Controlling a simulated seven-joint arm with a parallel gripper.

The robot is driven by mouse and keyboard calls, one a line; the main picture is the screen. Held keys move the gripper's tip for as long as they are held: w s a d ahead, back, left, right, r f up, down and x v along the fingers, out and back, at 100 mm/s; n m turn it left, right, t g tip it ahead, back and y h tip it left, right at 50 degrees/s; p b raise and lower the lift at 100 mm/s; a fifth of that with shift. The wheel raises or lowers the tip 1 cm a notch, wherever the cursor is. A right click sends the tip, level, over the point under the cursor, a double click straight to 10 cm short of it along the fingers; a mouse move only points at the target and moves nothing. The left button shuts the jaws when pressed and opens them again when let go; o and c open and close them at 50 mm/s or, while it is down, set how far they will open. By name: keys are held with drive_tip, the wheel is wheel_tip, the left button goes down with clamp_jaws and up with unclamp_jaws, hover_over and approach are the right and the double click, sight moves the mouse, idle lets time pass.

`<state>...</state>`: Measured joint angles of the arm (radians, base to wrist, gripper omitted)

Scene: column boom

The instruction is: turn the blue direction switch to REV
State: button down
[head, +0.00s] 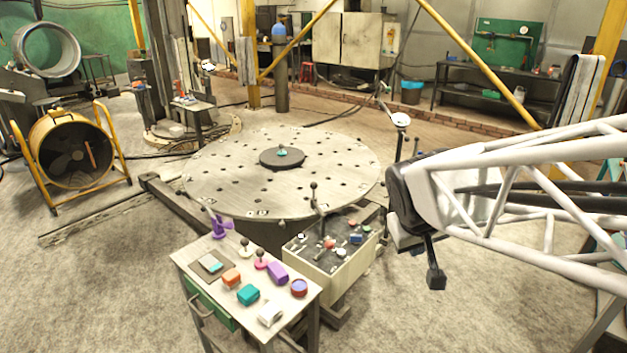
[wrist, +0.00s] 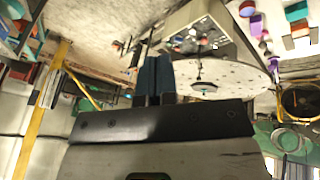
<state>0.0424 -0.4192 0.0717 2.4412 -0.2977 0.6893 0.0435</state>
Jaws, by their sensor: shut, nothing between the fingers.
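The control box (head: 317,262) stands in front of the round table, with several small knobs and levers on its dark top panel. A small blue knob (head: 355,239) sits towards the right of that panel. It is too small to read its marks or setting. My gripper (head: 436,283) hangs in the air to the right of the box, apart from it, shut and empty. In the wrist view, which looks upside down, the dark blue fingers (wrist: 157,62) are together, and the control box (wrist: 222,25) lies beyond them, up and to the right.
A small side table (head: 196,262) with several coloured objects stands left of the box. The large round table (head: 230,180) lies behind it. An upright lever (head: 314,198) rises at the box's back edge. The floor below my gripper is clear.

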sight(356, 239)
drive_tip(key=w+d+f+n+t, duration=0.1)
drive_tip(key=w+d+f+n, duration=0.15)
drive_tip(key=w, duration=0.65)
drive_tip(key=w+d+f+n+t, duration=0.15)
drive_tip(key=w+f, duration=0.25)
drive_tip(key=w, duration=0.5)
drive_tip(key=w+d+f+n+t, duration=0.1)
drive_tip(key=w+f+n, duration=0.15)
drive_tip(key=w, duration=0.55)
drive_tip(key=w+f+n+y, duration=0.2)
drive_tip(key=w+f, duration=0.2)
drive_tip(key=f, duration=0.3)
drive_tip(key=w+a+f+n+g+y, duration=0.1)
drive_tip(key=w+f+n+y, duration=0.1)
drive_tip(key=w+f, duration=0.3)
drive_tip(key=w+f+n+y, duration=0.2)
drive_tip(key=w+f+n, duration=0.1)
drive_tip(key=f, duration=0.8)
drive_tip(key=shift+w+a+f, duration=0.15)
drive_tip(key=shift+w+a, duration=0.05)
drive_tip(key=shift+w, duration=0.5)
drive_tip(key=shift+x, duration=5)
drive_tip(key=shift+w+d, duration=0.2)
drive_tip(key=shift+w, duration=0.7)
drive_tip(key=shift+w+d, duration=0.15)
drive_tip(key=shift+w, duration=0.8)
